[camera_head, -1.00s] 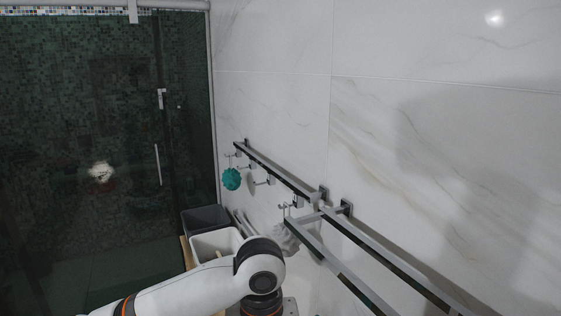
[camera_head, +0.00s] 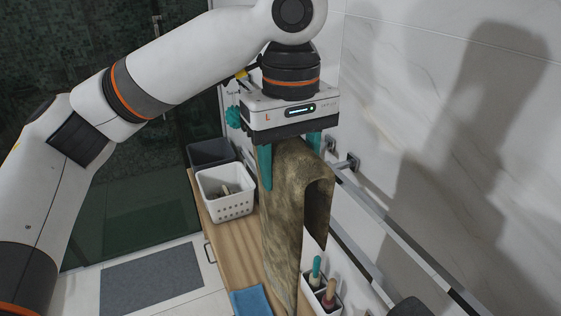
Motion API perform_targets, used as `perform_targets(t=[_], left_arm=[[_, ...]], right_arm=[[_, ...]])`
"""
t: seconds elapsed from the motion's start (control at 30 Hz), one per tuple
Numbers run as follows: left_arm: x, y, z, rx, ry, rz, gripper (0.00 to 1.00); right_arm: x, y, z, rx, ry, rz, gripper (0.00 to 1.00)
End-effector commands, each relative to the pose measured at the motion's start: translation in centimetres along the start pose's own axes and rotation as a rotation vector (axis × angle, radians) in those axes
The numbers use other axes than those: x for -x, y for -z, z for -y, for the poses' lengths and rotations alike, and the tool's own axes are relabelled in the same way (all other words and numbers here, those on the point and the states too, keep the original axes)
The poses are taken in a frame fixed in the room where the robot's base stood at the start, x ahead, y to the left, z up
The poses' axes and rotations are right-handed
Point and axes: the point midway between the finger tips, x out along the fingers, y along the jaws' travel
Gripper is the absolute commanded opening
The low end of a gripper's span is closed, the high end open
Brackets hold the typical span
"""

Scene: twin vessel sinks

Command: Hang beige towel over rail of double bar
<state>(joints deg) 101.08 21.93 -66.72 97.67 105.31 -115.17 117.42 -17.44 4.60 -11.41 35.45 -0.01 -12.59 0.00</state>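The beige towel (camera_head: 284,215) hangs in a stiff inverted U below my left gripper (camera_head: 290,158), with a long flap toward the counter and a shorter flap on the right. The gripper's teal fingers sit on either side of the towel's top fold, shut on it. The double bar (camera_head: 385,225) runs along the marble wall, from just right of the towel to the lower right. The towel hides part of the bar, and I cannot tell whether the fold is over a rail or beside it. My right gripper is not in view.
A white basket (camera_head: 226,203) and a dark bin (camera_head: 208,152) stand on the wooden counter (camera_head: 236,245). A blue cloth (camera_head: 251,301) and a white holder with brushes (camera_head: 322,290) are below the towel. A grey mat (camera_head: 152,279) lies on the floor.

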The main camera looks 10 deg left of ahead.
Motion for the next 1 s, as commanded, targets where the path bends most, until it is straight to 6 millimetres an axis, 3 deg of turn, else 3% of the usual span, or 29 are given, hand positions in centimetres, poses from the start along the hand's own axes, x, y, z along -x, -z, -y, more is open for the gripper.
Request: perform_targets(t=[0.9,1.0], left_arm=[[0.1,0.0,7.5,-0.001,0.000,0.002,0.08],[-1.1,0.0,7.3,-0.002,0.000,0.001,0.08]], right_arm=[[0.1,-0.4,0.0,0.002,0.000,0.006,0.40],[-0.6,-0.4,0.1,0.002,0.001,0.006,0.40]])
